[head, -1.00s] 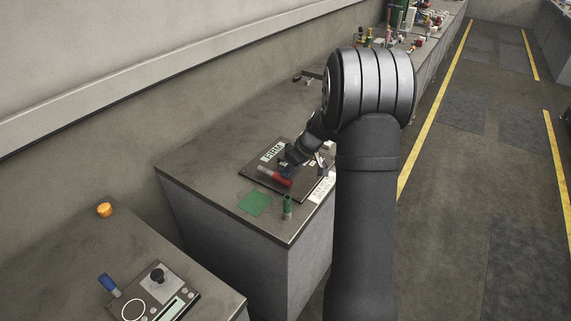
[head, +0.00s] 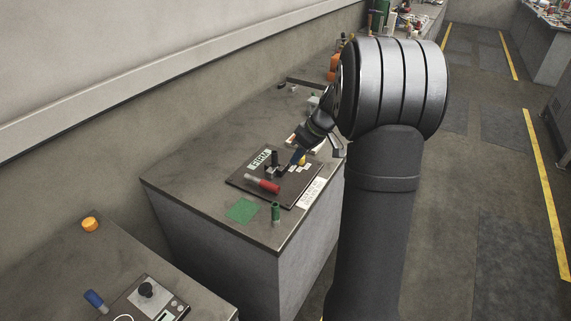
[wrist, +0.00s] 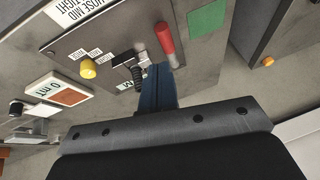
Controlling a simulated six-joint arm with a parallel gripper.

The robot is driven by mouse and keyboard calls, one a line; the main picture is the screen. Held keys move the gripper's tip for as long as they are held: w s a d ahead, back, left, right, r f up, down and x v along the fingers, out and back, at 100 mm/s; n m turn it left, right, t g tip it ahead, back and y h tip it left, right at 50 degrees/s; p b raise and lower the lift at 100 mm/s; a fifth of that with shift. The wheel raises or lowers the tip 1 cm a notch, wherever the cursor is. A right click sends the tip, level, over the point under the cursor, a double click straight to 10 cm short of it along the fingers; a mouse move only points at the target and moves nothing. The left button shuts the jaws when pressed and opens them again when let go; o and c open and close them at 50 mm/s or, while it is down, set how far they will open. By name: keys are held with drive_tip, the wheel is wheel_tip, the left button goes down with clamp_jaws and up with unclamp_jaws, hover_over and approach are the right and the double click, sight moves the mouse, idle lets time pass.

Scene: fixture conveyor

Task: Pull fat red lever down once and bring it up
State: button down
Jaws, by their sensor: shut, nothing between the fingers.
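The fat red lever (head: 264,185) lies low across the dark panel (head: 240,180) on the grey bench. It also shows in the wrist view (wrist: 166,40), just beyond and right of my fingertips. My gripper (head: 296,157) is shut and empty, its blue fingers above the panel, to the right of and behind the lever in the head view. In the wrist view my gripper (wrist: 160,76) ends beside a black ribbed handle (wrist: 137,76). Whether the fingers touch that handle cannot be told. The lever's pivot is unclear.
A yellow knob (wrist: 88,68) and small labels share the panel. A green square (head: 242,209) and a green cylinder (head: 276,212) are near the bench front. A white-framed box (wrist: 60,98) stands beside the panel. My forearm hides the bench's right side in the head view.

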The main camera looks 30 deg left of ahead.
sight(272, 184)
drive_tip(key=shift+w+d+r, duration=0.1)
drive_tip(key=shift+d+r, duration=0.4)
drive_tip(key=c, duration=2)
unclamp_jaws()
drive_tip(key=o, duration=0.7)
drive_tip(key=shift+w+a+r+n, duration=0.15)
drive_tip(key=shift+a+r, duration=0.2)
drive_tip(key=shift+r, duration=0.2)
drive_tip(key=shift+w+a+r+n, duration=0.15)
drive_tip(key=shift+a+r, duration=0.2)
drive_tip(key=shift+r, duration=0.15)
drive_tip(key=shift+o, duration=0.7)
drive_tip(key=shift+a+r+g+h, duration=0.2)
drive_tip(key=shift+r+g+h, duration=0.1)
drive_tip(key=x, duration=1.7)
drive_tip(key=shift+f, duration=0.15)
drive_tip(key=shift+c, duration=0.5)
clamp_jaws()
